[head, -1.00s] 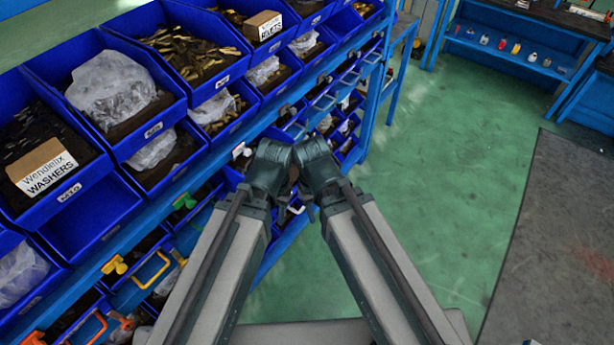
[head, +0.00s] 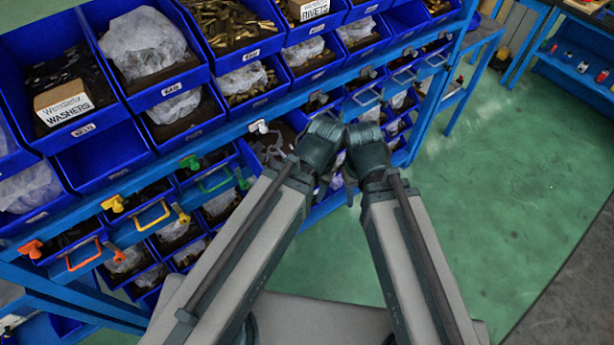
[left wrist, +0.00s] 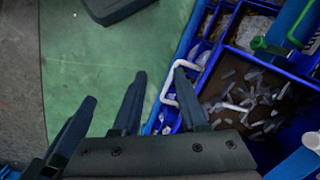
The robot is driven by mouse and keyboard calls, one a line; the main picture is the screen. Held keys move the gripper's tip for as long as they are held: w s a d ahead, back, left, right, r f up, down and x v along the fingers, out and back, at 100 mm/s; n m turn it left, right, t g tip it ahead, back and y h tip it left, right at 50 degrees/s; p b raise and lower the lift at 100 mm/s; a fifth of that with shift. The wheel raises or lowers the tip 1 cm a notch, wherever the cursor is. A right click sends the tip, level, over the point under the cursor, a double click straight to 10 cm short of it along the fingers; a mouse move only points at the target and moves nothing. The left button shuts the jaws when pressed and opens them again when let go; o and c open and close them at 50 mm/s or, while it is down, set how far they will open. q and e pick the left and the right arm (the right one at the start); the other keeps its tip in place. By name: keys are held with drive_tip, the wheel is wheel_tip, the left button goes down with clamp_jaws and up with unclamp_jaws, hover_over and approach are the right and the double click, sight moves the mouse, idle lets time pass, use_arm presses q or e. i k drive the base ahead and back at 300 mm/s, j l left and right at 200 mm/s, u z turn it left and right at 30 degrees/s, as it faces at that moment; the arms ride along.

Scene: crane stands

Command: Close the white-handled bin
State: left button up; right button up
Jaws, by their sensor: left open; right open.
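The white handle (left wrist: 168,86) of the bin shows in the left wrist view as a bent bar on the bin's front. The blue bin (left wrist: 240,95) behind it holds loose grey pieces, and its inside is visible from above. My left gripper (left wrist: 160,73) is open, its two dark fingers pointing toward the handle, with nothing between them that I can see held. In the head view my right gripper (head: 352,185) is beside the left one, in front of the lower rack. Its fingers are mostly hidden by its wrist. The white handle is largely hidden behind my arms there.
Lower bins carry a green handle (head: 213,180), a yellow handle (head: 151,216) and an orange handle (head: 84,254). Upper blue bins hold a washers box (head: 64,102) and bagged parts. Green floor (head: 500,200) to the right is clear.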

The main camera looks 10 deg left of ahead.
sight(258, 151)
drive_tip(key=i+j, duration=0.35)
drive_tip(key=j, duration=0.15)
drive_tip(key=k+l, duration=0.25)
drive_tip(key=k, duration=0.2)
drive_tip(key=k+j+z, duration=0.3)
drive_tip(key=k+j, duration=0.3)
